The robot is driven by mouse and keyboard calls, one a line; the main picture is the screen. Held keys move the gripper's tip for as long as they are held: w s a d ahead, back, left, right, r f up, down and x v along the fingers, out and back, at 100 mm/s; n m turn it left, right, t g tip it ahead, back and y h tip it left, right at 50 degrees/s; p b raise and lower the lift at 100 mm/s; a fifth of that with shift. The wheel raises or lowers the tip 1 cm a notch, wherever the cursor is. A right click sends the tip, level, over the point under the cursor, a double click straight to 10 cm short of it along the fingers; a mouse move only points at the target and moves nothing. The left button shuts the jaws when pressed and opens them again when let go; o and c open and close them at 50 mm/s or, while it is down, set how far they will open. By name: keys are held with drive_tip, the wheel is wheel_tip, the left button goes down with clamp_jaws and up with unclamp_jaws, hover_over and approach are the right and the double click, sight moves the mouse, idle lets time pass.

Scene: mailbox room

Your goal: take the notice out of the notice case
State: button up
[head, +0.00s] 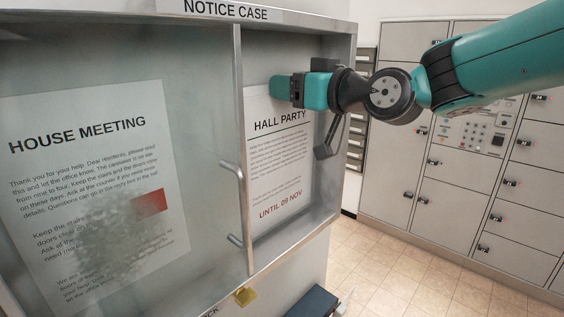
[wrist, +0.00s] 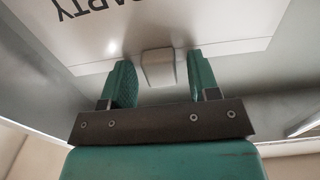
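The notice case (head: 345,38) is a grey metal case. In its right part hangs a white notice headed HALL PARTY (head: 278,165), which also shows upside down in the wrist view (wrist: 190,22). A HOUSE MEETING notice (head: 85,190) is in the left part, behind glass. My gripper (head: 278,88) reaches into the right part at the HALL PARTY notice's top edge. In the wrist view its fingers (wrist: 160,82) are open, one on each side of a small pale grey block (wrist: 157,68) at the paper's edge. Gaps show between fingers and block.
A metal upright (head: 240,120) with handles (head: 232,170) divides the case front. A yellow item (head: 246,296) is at the lower edge. A blue-topped object (head: 312,302) stands below. Grey lockers (head: 455,190) line the right wall, with clear tiled floor (head: 385,265) before them.

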drive_tip(key=c, duration=0.9)
drive_tip(key=shift+o, duration=0.2)
drive_tip(key=shift+s+d, duration=0.15)
drive_tip(key=b+v, duration=0.7)
drive_tip(key=v, duration=0.2)
drive_tip(key=shift+s+d, duration=0.2)
drive_tip(key=shift+d, duration=0.05)
idle(0.4)
